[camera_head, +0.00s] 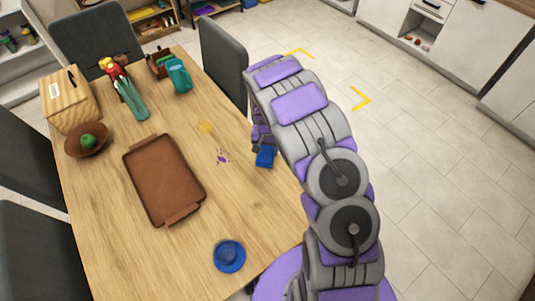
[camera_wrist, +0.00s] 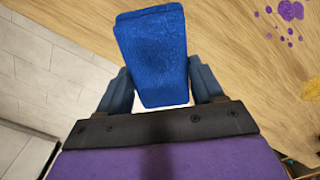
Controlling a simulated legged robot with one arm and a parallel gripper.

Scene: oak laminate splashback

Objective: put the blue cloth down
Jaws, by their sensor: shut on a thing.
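The blue cloth (camera_wrist: 155,60) is a thick folded block between the two fingers of my gripper (camera_wrist: 160,88) in the wrist view. My gripper is shut on it, with a finger on each side. In the head view the cloth (camera_head: 265,157) hangs at the end of my arm, at the right part of the wooden table (camera_head: 245,205). I cannot tell whether the cloth touches the table top. Purple spots (camera_head: 222,157) and a yellow stain (camera_head: 205,127) mark the wood to the left of it.
A brown tray (camera_head: 163,178) lies mid-table. A blue cup on a saucer (camera_head: 229,255) stands near the front edge. A bowl with a green fruit (camera_head: 87,140), a wooden box (camera_head: 70,98), a parrot figure (camera_head: 118,75) and a teal jug (camera_head: 179,76) stand farther back. Grey chairs (camera_head: 223,52) surround the table.

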